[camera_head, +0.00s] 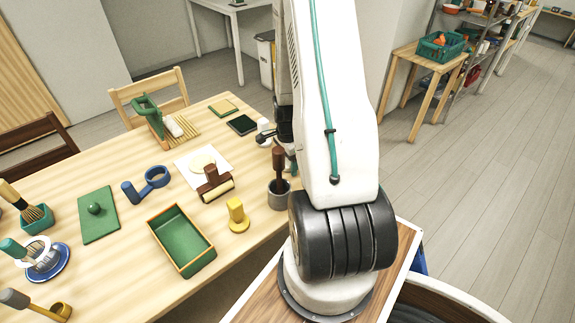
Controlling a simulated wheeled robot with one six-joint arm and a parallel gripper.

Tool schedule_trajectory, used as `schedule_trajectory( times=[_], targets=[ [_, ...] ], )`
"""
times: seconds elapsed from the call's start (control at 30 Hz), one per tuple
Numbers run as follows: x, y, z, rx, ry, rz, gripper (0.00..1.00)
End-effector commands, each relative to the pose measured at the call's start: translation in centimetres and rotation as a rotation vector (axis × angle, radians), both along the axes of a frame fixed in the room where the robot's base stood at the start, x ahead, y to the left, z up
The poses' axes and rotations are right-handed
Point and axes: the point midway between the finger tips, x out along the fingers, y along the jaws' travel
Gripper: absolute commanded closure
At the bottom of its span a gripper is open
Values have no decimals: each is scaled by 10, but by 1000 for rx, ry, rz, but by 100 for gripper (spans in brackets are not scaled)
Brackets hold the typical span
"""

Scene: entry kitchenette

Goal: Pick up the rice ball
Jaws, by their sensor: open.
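My gripper (268,136) is at the far right end of the light wooden table, low over the top and partly hidden by my own arm. Its dark fingers are open. A small white rounded thing (264,124), which looks like the rice ball, is right at the fingers. I cannot tell whether they touch it or only stand around it. Another white lump (174,127) lies by the slatted mat (186,130), farther left and away from my gripper.
A dark green square (242,125) lies just left of my gripper. A grey mortar with a brown pestle (279,192), a brown press-like tool (214,184), a yellow stamp-like piece (238,216) and a green tray (161,224) stand nearer. Chairs (150,93) line the far side.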

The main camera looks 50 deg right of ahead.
Motion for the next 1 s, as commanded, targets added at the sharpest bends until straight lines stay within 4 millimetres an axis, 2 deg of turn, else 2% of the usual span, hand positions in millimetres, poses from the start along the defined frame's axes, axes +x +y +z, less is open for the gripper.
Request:
schedule_trajectory(
  times=[0.23,0.27,0.4,0.5,0.77,0.87,1.0],
  targets=[
    [0,0,-2,0,-1,1,29],
    [0,0,-2,0,-1,1,34],
    [0,0,-2,0,-1,1,73],
    [0,0,-2,0,-1,1,96],
    [0,0,0,0,-1,1,96],
    [1,-1,6,-2,-2,1,96],
    [1,-1,24,-4,-4,1,96]
  ],
)
